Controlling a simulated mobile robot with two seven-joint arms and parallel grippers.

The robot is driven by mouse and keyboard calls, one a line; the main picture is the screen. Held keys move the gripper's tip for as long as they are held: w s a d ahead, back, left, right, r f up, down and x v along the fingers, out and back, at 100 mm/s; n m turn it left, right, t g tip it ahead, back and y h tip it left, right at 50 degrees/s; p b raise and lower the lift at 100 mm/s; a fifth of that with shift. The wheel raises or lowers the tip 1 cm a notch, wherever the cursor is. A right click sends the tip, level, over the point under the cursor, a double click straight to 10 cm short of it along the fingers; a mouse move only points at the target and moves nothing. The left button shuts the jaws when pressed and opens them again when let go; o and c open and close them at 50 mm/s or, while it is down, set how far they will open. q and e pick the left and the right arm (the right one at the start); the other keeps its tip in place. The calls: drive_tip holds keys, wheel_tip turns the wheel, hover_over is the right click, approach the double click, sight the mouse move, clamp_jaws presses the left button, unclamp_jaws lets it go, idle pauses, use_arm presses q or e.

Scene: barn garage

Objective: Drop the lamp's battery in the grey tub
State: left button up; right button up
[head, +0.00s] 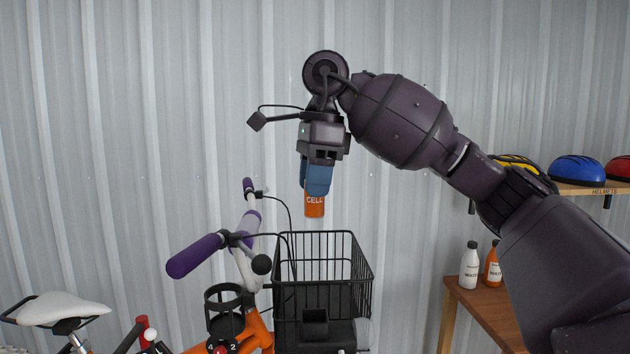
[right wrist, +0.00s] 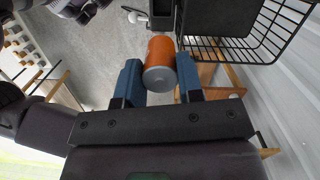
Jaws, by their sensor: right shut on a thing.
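My right gripper (head: 315,183) points down above the black wire basket on the bicycle. Its blue fingers are shut on an orange battery (head: 314,207) marked CELL, whose lower end sticks out below them. In the right wrist view the battery (right wrist: 160,52) sits between the two blue fingers (right wrist: 160,82), its silver end towards the camera. A small black open-topped box (head: 315,322), which may be the lamp, is at the front of the basket. I see no grey tub. My left gripper is not in view.
The wire basket (head: 346,275) stands just below the battery. The purple handlebar grip (head: 195,256) is to its left. At the right, a wooden table (head: 487,311) holds a white bottle (head: 470,266) and an orange bottle (head: 492,266), below a helmet shelf (head: 596,189). Corrugated wall is behind.

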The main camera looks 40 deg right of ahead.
drive_tip(key=shift+r+p, duration=0.9)
drive_tip(key=shift+r, duration=0.25)
drive_tip(key=shift+r+p, duration=0.4)
drive_tip(key=shift+f, duration=0.1)
